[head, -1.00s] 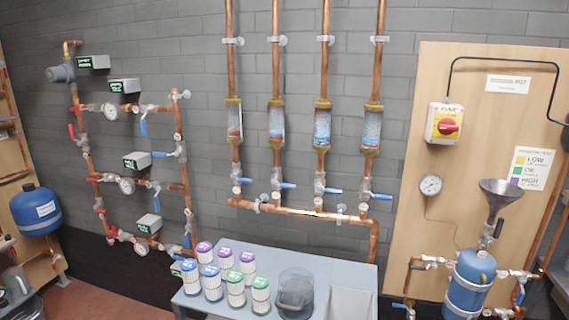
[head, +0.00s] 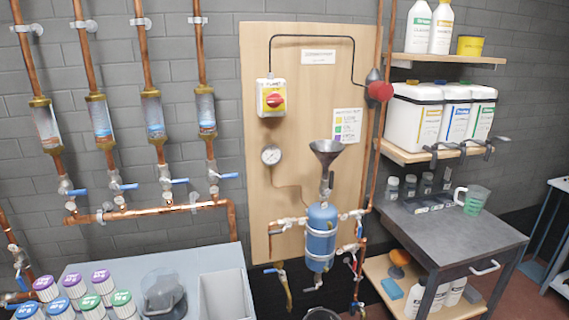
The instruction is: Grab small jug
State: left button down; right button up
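A small clear jug (head: 474,200) with a greenish tint and a handle stands upright on the dark grey top of a workbench (head: 440,228) at the right. A larger grey translucent jug or container (head: 163,294) stands on the light grey table (head: 215,258) at the lower left. Neither of my grippers shows in the head view, so their state is hidden.
Small jars (head: 409,186) and a dark rack (head: 425,205) stand behind and left of the small jug. White canisters (head: 413,118) with taps sit on a shelf above. Several filter cartridges (head: 92,305) stand at the lower left. A funnel (head: 325,152) tops a blue tank (head: 320,236).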

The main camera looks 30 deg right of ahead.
aim_at(477, 197)
jog(key=z, duration=2.2)
jog(key=i+l, duration=0.15)
jog(key=i, duration=0.15)
jog(key=i+l+z, duration=0.1)
jog(key=i+l, duration=0.1)
jog(key=i, duration=0.1)
